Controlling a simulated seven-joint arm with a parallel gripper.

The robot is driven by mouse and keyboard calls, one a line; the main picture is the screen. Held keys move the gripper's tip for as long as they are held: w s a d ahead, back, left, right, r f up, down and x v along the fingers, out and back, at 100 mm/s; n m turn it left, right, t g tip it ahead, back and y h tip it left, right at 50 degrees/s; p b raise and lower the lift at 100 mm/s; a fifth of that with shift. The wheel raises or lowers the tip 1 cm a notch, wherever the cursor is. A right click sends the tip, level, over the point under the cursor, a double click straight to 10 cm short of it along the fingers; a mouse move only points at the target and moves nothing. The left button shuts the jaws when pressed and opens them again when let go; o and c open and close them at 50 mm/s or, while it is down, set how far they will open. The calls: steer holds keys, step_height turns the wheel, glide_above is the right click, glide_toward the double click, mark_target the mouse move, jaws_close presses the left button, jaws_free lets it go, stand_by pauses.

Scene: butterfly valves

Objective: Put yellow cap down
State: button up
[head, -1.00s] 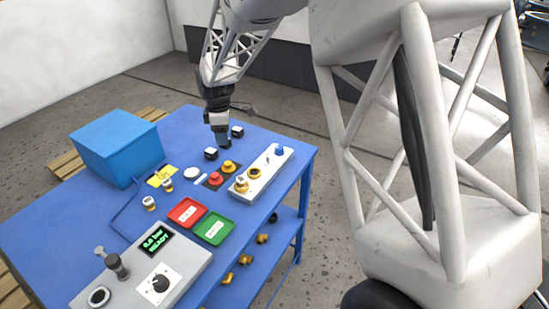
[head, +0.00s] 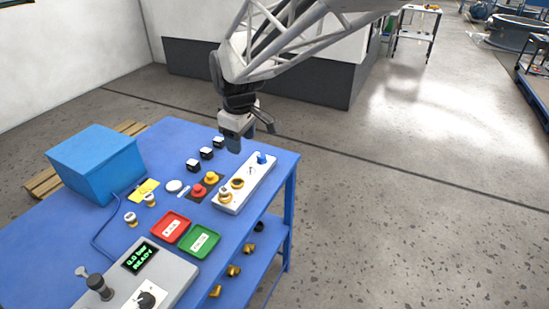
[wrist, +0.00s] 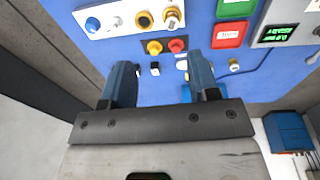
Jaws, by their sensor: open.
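The yellow cap (head: 211,177) stands on a small dark pad (head: 208,188), beside the red cap (head: 199,189). In the wrist view, the yellow cap (wrist: 154,47) and the red cap (wrist: 176,45) show beyond the fingers. My gripper (head: 234,144) is raised over the far part of the blue table, apart from the caps. In the wrist view my gripper (wrist: 160,72) has its two blue-grey fingers spread wide with nothing held between them.
Several black-and-white blocks (head: 206,153) stand near my gripper. A white valve panel (head: 247,182) lies right of the caps. Red (head: 170,227) and green (head: 199,241) trays, a grey control box (head: 150,275) and a blue box (head: 97,163) take up other parts of the table.

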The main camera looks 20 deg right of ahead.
steer(key=s+d+m, duration=0.3)
steer(key=s+m, duration=0.1)
steer(key=s, duration=0.8)
steer(key=s+d+r+m+t, duration=0.1)
steer(key=s+d+m, duration=0.2)
steer(key=s, duration=0.9)
steer(key=shift+s+m, duration=0.35)
steer(key=shift+m, duration=0.75)
